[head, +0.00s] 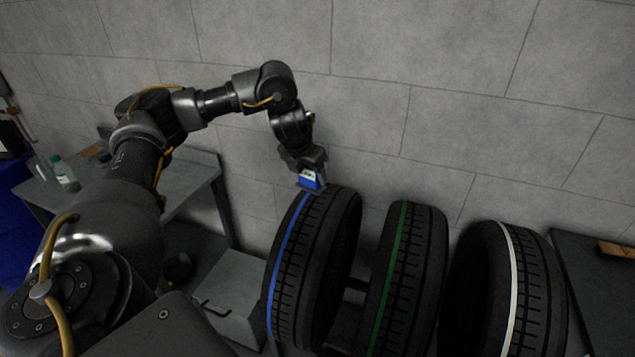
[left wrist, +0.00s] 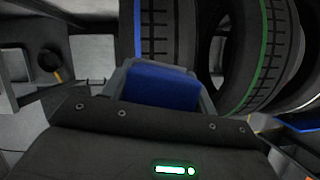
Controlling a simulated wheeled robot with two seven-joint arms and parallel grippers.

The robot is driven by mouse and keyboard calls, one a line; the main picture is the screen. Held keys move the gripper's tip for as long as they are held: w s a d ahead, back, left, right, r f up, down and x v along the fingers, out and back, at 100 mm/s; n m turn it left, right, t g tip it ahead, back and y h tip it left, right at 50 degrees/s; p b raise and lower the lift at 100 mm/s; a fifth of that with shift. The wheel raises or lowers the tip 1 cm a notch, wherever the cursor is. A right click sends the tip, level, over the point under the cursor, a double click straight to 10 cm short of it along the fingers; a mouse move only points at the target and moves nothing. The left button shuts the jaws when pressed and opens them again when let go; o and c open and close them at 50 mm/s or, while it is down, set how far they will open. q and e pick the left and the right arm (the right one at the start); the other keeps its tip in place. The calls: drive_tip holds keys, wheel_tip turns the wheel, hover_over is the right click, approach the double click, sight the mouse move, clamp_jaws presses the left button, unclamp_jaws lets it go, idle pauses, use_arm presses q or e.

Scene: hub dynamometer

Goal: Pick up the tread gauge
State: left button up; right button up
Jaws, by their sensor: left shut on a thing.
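The tread gauge, a small blue block with a pale display (head: 309,179), is between the fingers of my left gripper (head: 306,172). The gripper is shut on it and holds it just above the top of the tyre with the blue stripe (head: 310,270). In the left wrist view the gauge's blue body (left wrist: 162,87) fills the space between the grey fingers of the gripper (left wrist: 162,80). I cannot tell whether the gauge touches the tread. My right gripper is not in view.
A tyre with a green stripe (head: 412,270) and one with a white stripe (head: 515,290) stand to the right. A grey table with a bottle (head: 65,174) is at the left. A grey box (head: 232,290) stands beside the blue-striped tyre. A block wall rises behind.

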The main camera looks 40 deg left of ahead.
use_arm(q)
drive_tip(key=s+r+p, duration=0.2)
drive_tip(key=s+r, duration=0.3)
drive_tip(key=s, duration=0.4)
drive_tip(key=s+d+f+n+g+b, duration=0.1)
drive_tip(key=d+f+n+g+b, duration=0.3)
drive_tip(key=d+n, duration=0.7)
drive_tip(key=s+d+f+n+g+b, duration=0.2)
drive_tip(key=d+f+n+g+b, duration=0.3)
drive_tip(key=d+n, duration=0.7)
wheel_tip(320, 180, down, 2)
drive_tip(key=n, duration=1.1)
drive_tip(key=shift+s+d+f+n+h+b, duration=0.15)
drive_tip(key=shift+s+d+n+h+b, duration=0.15)
drive_tip(key=shift+n, duration=0.1)
